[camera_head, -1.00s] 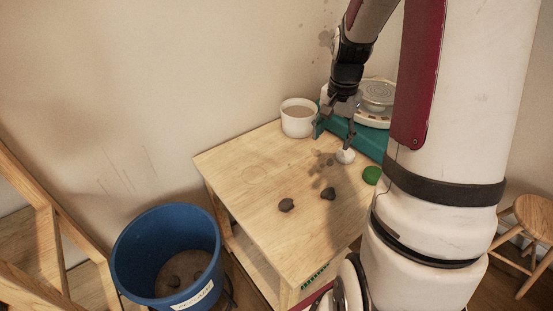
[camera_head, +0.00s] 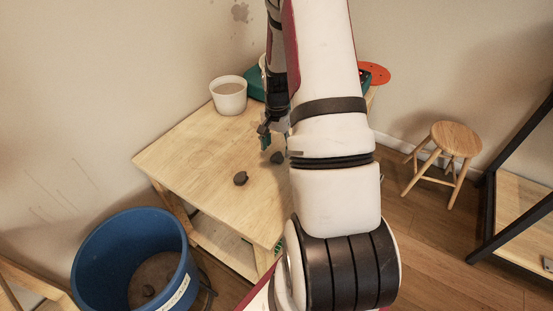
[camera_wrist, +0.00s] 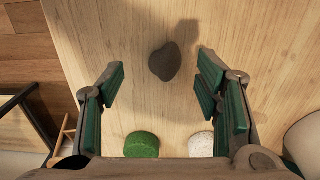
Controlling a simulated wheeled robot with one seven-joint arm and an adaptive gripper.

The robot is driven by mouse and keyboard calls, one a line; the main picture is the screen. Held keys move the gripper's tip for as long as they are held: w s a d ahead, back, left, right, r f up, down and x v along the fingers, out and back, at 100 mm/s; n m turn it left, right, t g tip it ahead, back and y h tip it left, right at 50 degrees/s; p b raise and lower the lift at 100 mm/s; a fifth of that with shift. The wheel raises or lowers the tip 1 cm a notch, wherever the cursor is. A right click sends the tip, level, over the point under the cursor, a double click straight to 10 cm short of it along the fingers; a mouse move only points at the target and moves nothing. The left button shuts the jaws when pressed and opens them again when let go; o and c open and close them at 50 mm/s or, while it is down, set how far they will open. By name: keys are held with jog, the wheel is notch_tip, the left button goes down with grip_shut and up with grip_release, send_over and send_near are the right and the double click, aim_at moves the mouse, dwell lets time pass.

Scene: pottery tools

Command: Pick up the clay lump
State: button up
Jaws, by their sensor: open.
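The fingers are apart and hold nothing.
A green round piece (camera_wrist: 141,144) and a speckled white piece (camera_wrist: 201,144) lie near the gripper's base. A white bucket (camera_head: 228,97) stands at the table's back. A blue bin (camera_head: 130,225) is on the floor left, a stool (camera_head: 450,145) right.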

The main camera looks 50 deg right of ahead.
aim_at(277, 155)
jog(key=shift+w+d+f, duration=0.15)
jog(key=shift+f, duration=0.75)
jog(key=shift+w+d+f, duration=0.1)
jog(key=shift+f, duration=0.75)
jog(key=shift+w+d+f, duration=0.15)
jog(key=shift+f, duration=0.75)
jog(key=c, duration=1.2)
